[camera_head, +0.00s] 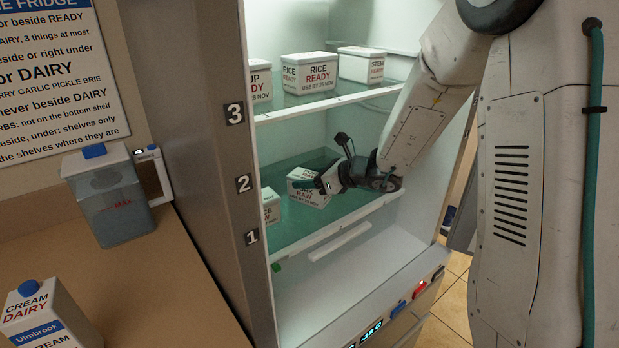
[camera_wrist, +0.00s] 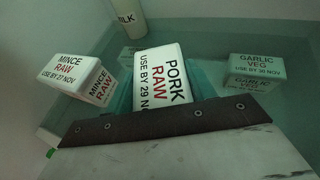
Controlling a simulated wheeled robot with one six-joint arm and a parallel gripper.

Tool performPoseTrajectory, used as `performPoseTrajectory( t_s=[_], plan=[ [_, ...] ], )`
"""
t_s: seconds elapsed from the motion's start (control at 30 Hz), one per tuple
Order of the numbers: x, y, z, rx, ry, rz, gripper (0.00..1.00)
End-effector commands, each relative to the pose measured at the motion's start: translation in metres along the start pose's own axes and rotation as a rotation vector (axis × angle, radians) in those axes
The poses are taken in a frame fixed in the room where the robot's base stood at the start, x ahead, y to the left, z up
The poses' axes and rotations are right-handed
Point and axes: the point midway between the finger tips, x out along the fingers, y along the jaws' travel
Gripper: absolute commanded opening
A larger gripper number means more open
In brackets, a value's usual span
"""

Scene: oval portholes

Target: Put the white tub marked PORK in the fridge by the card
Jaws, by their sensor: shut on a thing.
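The white PORK RAW tub (camera_head: 306,193) is inside the open fridge, over the lower glass shelf (camera_head: 345,215). My gripper (camera_head: 326,182) is shut on it; the wrist view shows the tub (camera_wrist: 160,82) between the two fingers, its label reading USE BY 29 NOV. I cannot tell whether its base touches the shelf. A MINCE RAW tub (camera_wrist: 78,75) stands to its left and also shows in the head view (camera_head: 271,206). A GARLIC VEG tub (camera_wrist: 257,68) stands to its right. The fridge card (camera_head: 60,75) is partly cut off; "never beside DAIRY" is readable.
A MILK container (camera_wrist: 128,18) stands behind the tubs. The shelf by number 3 holds a RICE READY tub (camera_head: 309,75) and other READY tubs. The fridge side wall (camera_head: 205,130) borders the left. A jug (camera_head: 108,195) and a CREAM DAIRY carton (camera_head: 45,318) stand on the counter.

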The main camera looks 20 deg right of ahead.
Motion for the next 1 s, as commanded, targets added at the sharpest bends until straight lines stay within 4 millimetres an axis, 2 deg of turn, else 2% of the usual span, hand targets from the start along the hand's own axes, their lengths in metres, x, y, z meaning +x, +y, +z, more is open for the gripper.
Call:
performPoseTrajectory(
  t_s=[0.23,0.27,0.33,0.7,0.87,1.0],
  plan=[
    [0.001,0.000,-0.002,0.000,-0.001,0.000,0.17],
    [0.001,0.000,-0.002,0.000,0.000,0.000,0.57],
    [0.001,0.000,-0.002,0.000,-0.001,0.000,0.76],
    [-0.003,-0.001,0.001,-0.001,-0.001,-0.001,0.76],
    [-0.028,-0.001,0.002,-0.001,-0.002,-0.004,0.76],
    [-0.059,-0.002,0.001,-0.001,-0.002,-0.005,0.76]
  ],
)
